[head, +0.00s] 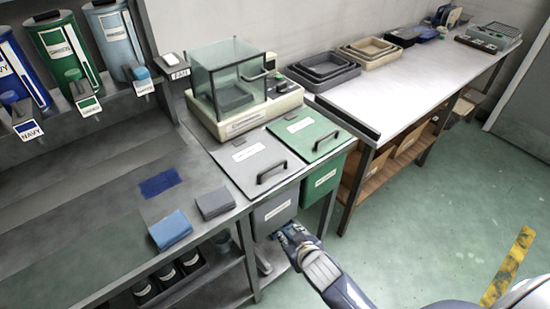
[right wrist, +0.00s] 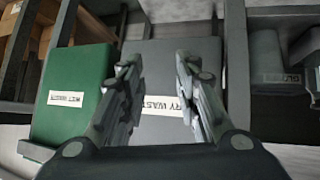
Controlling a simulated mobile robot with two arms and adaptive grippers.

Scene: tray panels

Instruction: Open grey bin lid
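The grey bin lid (head: 246,160) lies flat and shut in the worktop, with a white label and a black bar handle (head: 272,172) near its front edge. The grey bin's front (head: 275,212) shows below it; in the right wrist view the grey front (right wrist: 160,110) carries a label partly reading "RY WASTE". My right gripper (head: 290,236) is in front of and below the lid, near the bin's lower front. In the right wrist view it (right wrist: 157,66) is open and empty, its fingers apart before the grey front. My left gripper is out of view.
The green bin lid (head: 308,131) is shut beside the grey one. A glass-boxed scale (head: 235,85) stands behind both lids. Blue and grey cloth stacks (head: 170,229) lie on the bench at left. The green floor at right is mostly open.

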